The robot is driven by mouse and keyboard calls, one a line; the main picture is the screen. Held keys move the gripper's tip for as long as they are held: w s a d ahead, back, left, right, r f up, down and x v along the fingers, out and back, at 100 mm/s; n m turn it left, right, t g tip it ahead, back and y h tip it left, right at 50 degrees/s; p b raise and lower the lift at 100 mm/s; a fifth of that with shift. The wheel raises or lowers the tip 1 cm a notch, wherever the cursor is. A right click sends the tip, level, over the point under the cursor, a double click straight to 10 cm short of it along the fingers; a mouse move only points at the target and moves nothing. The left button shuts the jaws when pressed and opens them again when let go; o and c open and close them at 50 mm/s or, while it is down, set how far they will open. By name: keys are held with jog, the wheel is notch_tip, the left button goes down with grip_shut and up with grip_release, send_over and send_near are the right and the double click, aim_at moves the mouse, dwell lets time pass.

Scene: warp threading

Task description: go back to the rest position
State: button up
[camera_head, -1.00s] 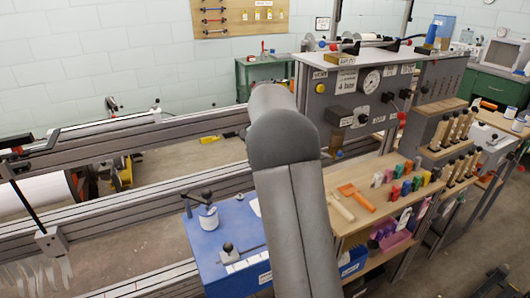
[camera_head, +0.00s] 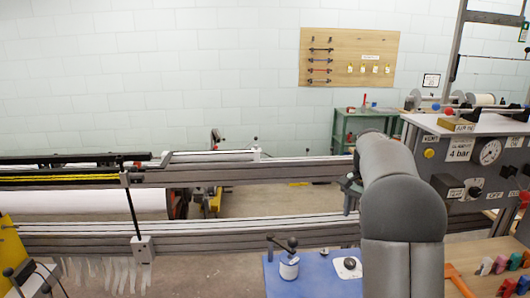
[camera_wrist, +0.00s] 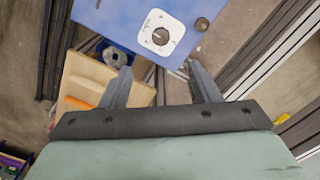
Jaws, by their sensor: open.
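My gripper (camera_wrist: 164,84) shows in the wrist view with its two fingers spread apart and nothing between them. It hangs above the floor beside a wooden shelf and the blue panel. In the head view my grey arm covers the right middle, and the gripper is mostly hidden behind it. The blue panel (camera_head: 313,280) carries a white plate with a dark knob (camera_head: 348,267); this knob also shows in the wrist view (camera_wrist: 161,35), just beyond the fingertips.
Long grey rails (camera_head: 240,236) run across the head view. A grey control panel (camera_head: 490,158) with a gauge stands at right. A wooden shelf (camera_wrist: 88,78) holds an orange-handled tool (camera_head: 457,280). A green bench (camera_head: 362,128) is at the back. Open floor shows between the rails.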

jog(key=s+a+r+n+p, duration=0.15)
jog(key=s+a+n, duration=0.35)
jog(key=s+a, duration=0.75)
jog(key=s+a+f+n, duration=0.2)
jog(key=s+f+n, duration=0.1)
jog(key=s, duration=0.7)
jog(key=s+a+f+n+p, duration=0.1)
jog(key=s+a+f+n, duration=0.2)
jog(key=s, duration=0.7)
jog(key=shift+s+f, duration=0.25)
jog(key=shift+s, duration=0.15)
